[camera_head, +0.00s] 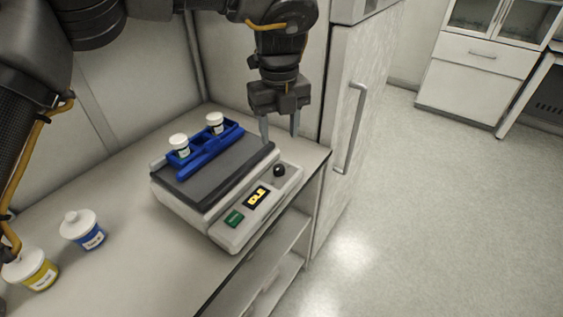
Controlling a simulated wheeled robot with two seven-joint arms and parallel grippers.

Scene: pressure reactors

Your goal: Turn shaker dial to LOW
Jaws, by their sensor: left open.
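The shaker (213,187) stands on the bench, with a dark platform on top. Its round black dial (279,170) is on the front panel, at the panel's right end. The panel also has a lit display with yellow characters (257,197) and a green switch (234,218). The dial's setting is too small to read. My left gripper (280,138) points down above the right end of the shaker, a little behind and above the dial. Its fingers are apart with nothing visible between them. My right gripper is not in view.
A blue rack (210,152) with two white-capped vials sits on the shaker platform. A blue-labelled jar (83,230) and a yellow-labelled jar (31,270) stand at the bench's left. A cabinet with a vertical handle (354,127) stands close right of the bench. Open floor lies beyond.

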